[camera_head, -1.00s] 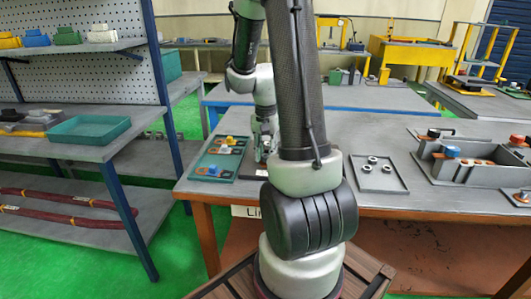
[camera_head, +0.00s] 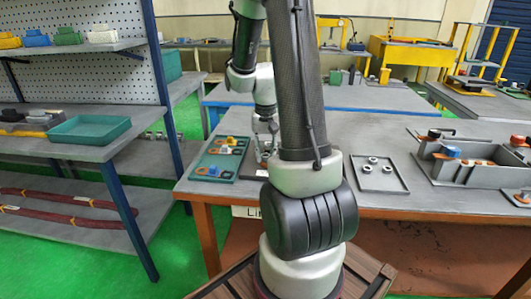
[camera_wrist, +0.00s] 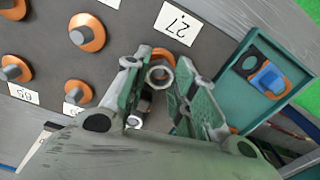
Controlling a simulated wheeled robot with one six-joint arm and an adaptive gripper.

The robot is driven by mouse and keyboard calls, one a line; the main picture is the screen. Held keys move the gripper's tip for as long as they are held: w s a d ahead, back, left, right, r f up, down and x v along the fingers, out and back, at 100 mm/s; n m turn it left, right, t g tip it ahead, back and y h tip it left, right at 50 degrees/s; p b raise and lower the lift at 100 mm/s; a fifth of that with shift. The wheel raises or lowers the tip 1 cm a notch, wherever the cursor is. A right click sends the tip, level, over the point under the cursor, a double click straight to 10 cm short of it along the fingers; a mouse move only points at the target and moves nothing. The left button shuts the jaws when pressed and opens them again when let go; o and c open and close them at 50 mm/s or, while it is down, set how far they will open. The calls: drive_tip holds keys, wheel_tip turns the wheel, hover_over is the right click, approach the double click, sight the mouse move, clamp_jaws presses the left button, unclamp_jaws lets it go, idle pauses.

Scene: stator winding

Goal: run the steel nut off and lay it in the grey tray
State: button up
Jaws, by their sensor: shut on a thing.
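The steel nut (camera_wrist: 159,76) shows as a silver ring between the fingertips of my gripper (camera_wrist: 160,80) in the wrist view. The jaws are shut on it. An orange ring (camera_wrist: 164,53) shows just behind the nut on a dark board (camera_wrist: 130,15), beside a white label reading 27. I cannot tell whether the nut is still on a thread. In the head view my gripper (camera_head: 264,142) is small and partly hidden by my arm, to the right of the teal tray. The grey tray (camera_head: 378,190) lies right of my arm on the table, with three small ring-shaped pieces in it.
Several orange-based posts (camera_wrist: 87,33) with labels stand on the board. A teal tray (camera_head: 220,158) with blue, yellow and orange parts lies at the table's left. A grey box fixture (camera_head: 490,173) stands at the right. Bare tabletop (camera_head: 370,130) lies behind the grey tray.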

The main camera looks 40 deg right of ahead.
drive_tip(key=shift+r, duration=0.3)
drive_tip(key=shift+r, duration=2.9)
drive_tip(key=shift+s, duration=0.1)
